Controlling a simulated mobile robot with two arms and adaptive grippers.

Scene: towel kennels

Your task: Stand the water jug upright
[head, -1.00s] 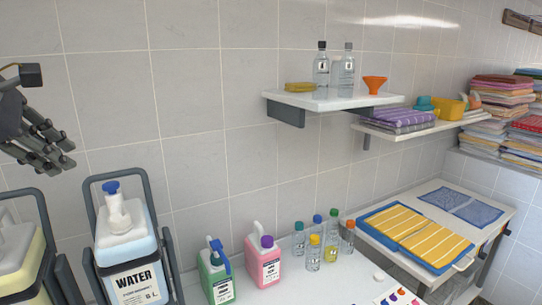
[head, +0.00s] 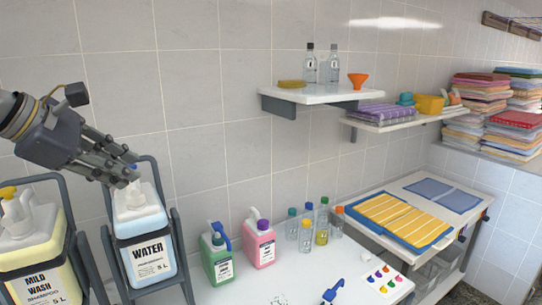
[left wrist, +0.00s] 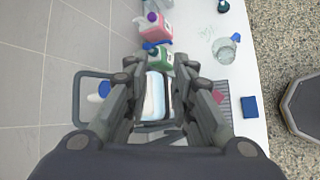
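The water jug (head: 148,250) is a white jug with pale blue liquid, a blue-topped pump and a WATER label. It sits in a grey tubular frame (head: 184,262) at lower left in the head view. I cannot tell how far it leans. My left gripper (head: 130,175) is at its pump top and hides part of it. In the left wrist view the jug's pale body (left wrist: 157,98) shows between the spread fingers of the gripper (left wrist: 160,82), with the blue pump top (left wrist: 103,90) left of them. No grasp shows. My right gripper is not in view.
A MILD WASH shampoo jug (head: 40,262) stands in a similar frame at left. Green (head: 217,258) and pink (head: 260,245) jugs stand close on the right. Small bottles, a blue brush-like item (head: 333,290) and a towel table (head: 350,215) lie beyond. The wall is behind.

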